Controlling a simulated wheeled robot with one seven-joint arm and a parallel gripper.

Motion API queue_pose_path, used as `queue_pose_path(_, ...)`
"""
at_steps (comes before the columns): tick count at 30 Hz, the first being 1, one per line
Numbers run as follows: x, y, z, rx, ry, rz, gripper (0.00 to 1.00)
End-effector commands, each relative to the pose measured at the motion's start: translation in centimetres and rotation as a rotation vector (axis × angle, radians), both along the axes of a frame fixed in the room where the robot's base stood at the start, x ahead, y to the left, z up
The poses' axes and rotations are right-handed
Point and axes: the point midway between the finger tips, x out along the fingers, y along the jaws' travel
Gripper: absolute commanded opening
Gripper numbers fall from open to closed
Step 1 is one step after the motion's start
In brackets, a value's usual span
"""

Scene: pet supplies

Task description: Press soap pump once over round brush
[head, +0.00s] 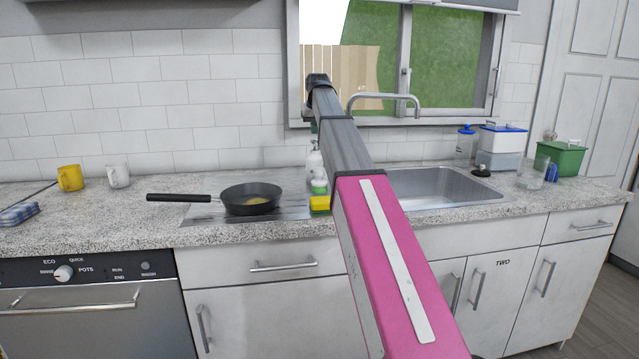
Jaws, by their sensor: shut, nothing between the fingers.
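A white soap pump bottle (314,160) stands behind the counter's draining area, left of the sink. My arm partly covers its right side. My gripper (308,122) is small and dark at the far end of my arm, above the bottle, and looks shut and empty. A gap of wall shows between it and the pump; contact cannot be made out. A small round green-and-white item (319,187) sits just in front of the bottle; it may be the round brush, but it is too small to tell. A yellow sponge (320,203) lies in front of it.
A black frying pan (251,198) rests on the steel drainer to the left. The sink (450,186) and its tap (388,98) are to the right. Mugs (70,177) stand at left; containers (500,147) and a green box (560,158) stand at right.

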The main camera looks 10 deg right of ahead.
Motion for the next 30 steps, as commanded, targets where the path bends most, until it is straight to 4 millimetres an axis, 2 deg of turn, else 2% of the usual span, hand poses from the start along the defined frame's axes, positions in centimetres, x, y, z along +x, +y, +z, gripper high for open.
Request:
queue_pose_path(11,0.0,0.0,0.3,0.0,-0.001,0.0,0.0)
queue_pose_path(30,0.1,0.0,5.4,0.0,-0.001,0.0,0.0)
